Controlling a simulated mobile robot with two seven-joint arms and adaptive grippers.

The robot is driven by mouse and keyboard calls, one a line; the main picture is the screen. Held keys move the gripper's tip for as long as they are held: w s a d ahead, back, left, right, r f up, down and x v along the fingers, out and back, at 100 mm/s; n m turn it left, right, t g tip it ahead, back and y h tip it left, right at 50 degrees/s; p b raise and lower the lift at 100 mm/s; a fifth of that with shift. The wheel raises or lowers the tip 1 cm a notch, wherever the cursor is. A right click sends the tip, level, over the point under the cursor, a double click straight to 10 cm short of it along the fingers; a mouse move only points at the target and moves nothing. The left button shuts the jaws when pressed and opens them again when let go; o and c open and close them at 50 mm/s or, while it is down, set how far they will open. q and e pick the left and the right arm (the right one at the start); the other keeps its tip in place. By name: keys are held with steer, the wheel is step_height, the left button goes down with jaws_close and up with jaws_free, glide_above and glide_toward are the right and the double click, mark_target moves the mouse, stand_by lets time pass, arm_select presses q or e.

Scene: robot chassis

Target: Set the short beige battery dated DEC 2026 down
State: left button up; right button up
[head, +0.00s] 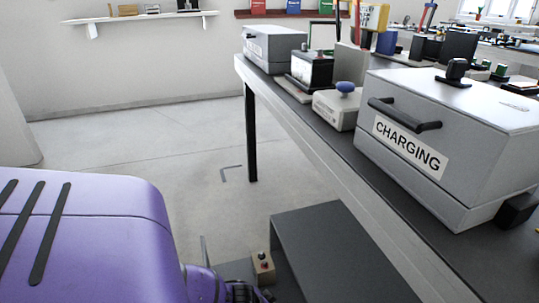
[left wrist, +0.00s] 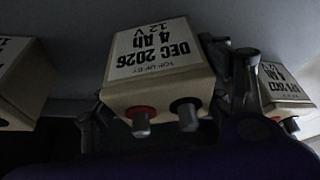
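The short beige battery (left wrist: 157,75) fills the middle of the left wrist view. Its label reads DEC 2026, 4 Ah, 12 V, upside down in the picture, and a red and a black terminal face the camera. My left gripper (left wrist: 165,110) has its fingers on both sides of this battery and appears shut on it; the left finger is mostly hidden in shadow. In the head view a small beige battery (head: 262,269) shows beside a dark grey box, with the gripper (head: 243,292) at the bottom edge, partly cut off. My right gripper is not in view.
Other beige batteries stand left (left wrist: 22,82) and right (left wrist: 286,92) in the wrist view. A dark grey box (head: 330,255) stands below the long workbench (head: 305,110). The bench carries a grey CHARGING case (head: 450,130). Open floor (head: 150,140) lies beyond.

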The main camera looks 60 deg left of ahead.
arm_select(q)
steer(key=o, duration=0.4)
steer(key=shift+c, duration=0.2)
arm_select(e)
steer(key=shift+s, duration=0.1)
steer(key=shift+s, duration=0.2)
arm_select(q)
steer(key=shift+r, duration=0.2)
steer(key=p+v, duration=0.6)
steer(key=v, duration=0.6)
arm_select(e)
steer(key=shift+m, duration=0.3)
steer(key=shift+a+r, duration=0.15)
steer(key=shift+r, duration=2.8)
arm_select(q)
steer(key=shift+d, duration=0.1)
